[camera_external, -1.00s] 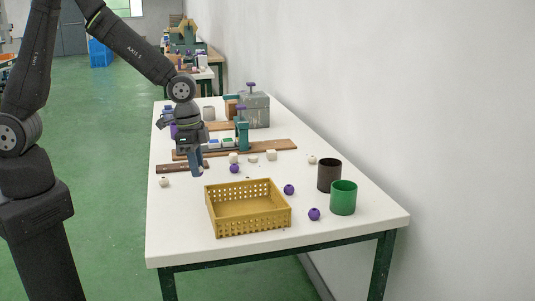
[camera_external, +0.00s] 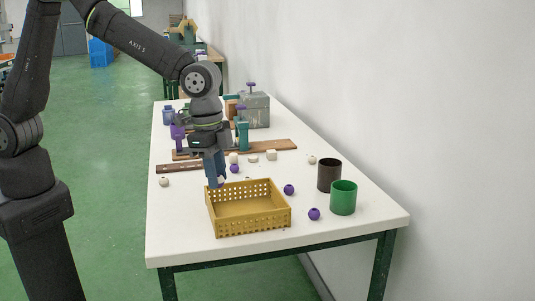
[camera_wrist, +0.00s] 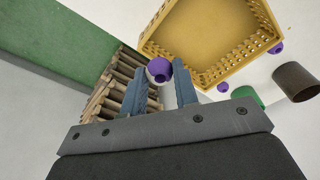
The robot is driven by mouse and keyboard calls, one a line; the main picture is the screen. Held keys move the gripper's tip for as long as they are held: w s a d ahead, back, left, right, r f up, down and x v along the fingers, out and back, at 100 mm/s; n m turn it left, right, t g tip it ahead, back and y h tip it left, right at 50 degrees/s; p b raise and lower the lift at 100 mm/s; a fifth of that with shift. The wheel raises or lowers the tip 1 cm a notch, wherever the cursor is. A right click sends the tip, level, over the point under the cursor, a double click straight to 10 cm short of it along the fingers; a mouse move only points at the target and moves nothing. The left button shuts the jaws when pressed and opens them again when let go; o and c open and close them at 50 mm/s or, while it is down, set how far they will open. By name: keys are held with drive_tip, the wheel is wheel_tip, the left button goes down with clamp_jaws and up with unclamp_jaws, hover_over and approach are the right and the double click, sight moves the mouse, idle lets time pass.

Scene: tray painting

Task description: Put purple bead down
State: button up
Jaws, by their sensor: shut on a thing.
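My gripper (camera_external: 215,184) is at the far left corner of the yellow perforated basket, just above its rim in the outside view. In the wrist view my gripper (camera_wrist: 160,78) is shut on a purple bead (camera_wrist: 159,69), which sits between the fingertips. That bead cannot be made out clearly in the outside view. The yellow basket (camera_external: 250,226) looks empty. In the wrist view the basket (camera_wrist: 205,72) lies just beyond the fingertips. Other purple beads lie on the table: one behind the basket (camera_external: 234,168) and two to its right (camera_external: 289,189), (camera_external: 314,214).
A dark brown cup (camera_external: 329,175) and a green cup (camera_external: 343,198) stand to the right of the basket. Pale beads and blocks (camera_external: 271,155) lie behind it, before a wooden board (camera_external: 282,146). A brown slatted piece (camera_wrist: 112,92) is left of my fingers in the wrist view.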

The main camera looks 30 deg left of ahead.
hover_over(249, 208)
drive_tip(key=f, duration=0.6)
drive_tip(key=shift+s+a+f, duration=0.1)
drive_tip(key=shift+s+f, duration=0.1)
drive_tip(key=shift+f, duration=0.2)
drive_tip(key=shift+w+f, duration=0.1)
drive_tip(key=shift+f, duration=1.95)
drive_tip(key=shift+f, duration=0.15)
drive_tip(key=o, duration=0.9)
drive_tip(key=shift+o, duration=0.2)
wheel_tip(249, 208, up, 12)
drive_tip(key=a, duration=0.1)
drive_tip(key=shift+a, duration=0.25)
